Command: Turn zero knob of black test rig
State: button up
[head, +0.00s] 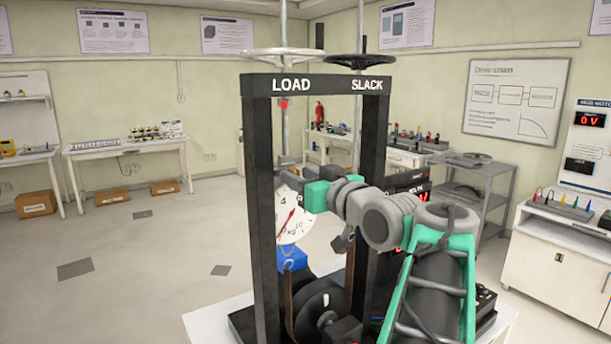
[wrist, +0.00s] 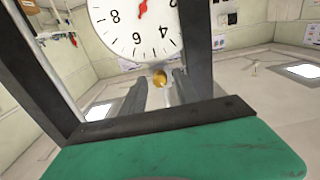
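The black test rig (head: 260,190) stands on a white bench in the head view, with LOAD and SLACK on its top bar. Its white dial (head: 290,222) with a red needle hangs between the posts, partly covered by my arm. In the wrist view the dial (wrist: 137,25) appears inverted at the top. A small round brass knob (wrist: 159,78), seemingly the zero knob, shows at the dial's edge. My gripper (wrist: 161,80) is open, with a finger on either side of the knob and visible gaps. Contact cannot be made out. In the head view the knob is hidden.
The rig's posts flank my gripper, one (wrist: 45,75) on the left in the wrist view. A light handwheel (head: 283,52) and a black handwheel (head: 355,61) sit above the top bar. A blue block (head: 293,257) is below the dial. Open floor lies left.

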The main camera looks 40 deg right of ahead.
grip_shut()
dwell(0.3)
jog(key=shift+m+b, duration=0.35)
jog(key=shift+m, duration=0.15)
jog(key=shift+o, duration=0.9)
grip_release()
jog(key=shift+s, duration=0.1)
